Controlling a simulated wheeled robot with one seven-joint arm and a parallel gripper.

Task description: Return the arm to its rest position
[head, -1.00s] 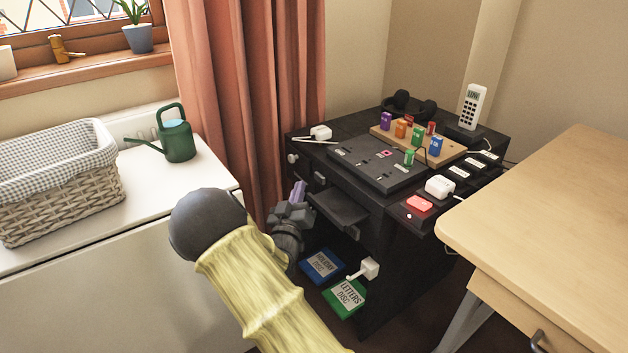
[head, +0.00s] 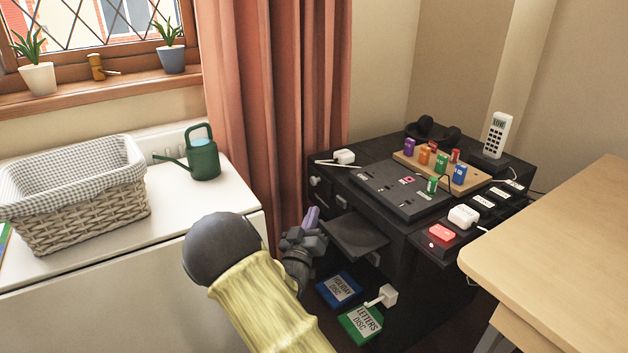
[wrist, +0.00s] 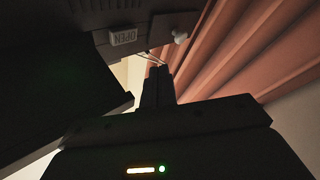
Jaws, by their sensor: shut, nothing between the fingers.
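My arm, with a yellow sleeve-like link and a dark round joint, reaches up from the bottom of the head view. My gripper (head: 311,219) is at its end, in front of the black cabinet (head: 399,270) and just left of its pulled-out shelf (head: 355,236). The fingers point up and are shut with nothing between them. I cannot tell whether the gripper touches the cabinet.
A white chest (head: 225,223) on the left bears a wicker basket (head: 80,205) and a green watering can (head: 203,160). A wooden desk (head: 570,235) stands at the right. Blue (head: 339,289) and green (head: 361,324) disc boxes lie low in the cabinet. A curtain (head: 275,110) hangs behind.

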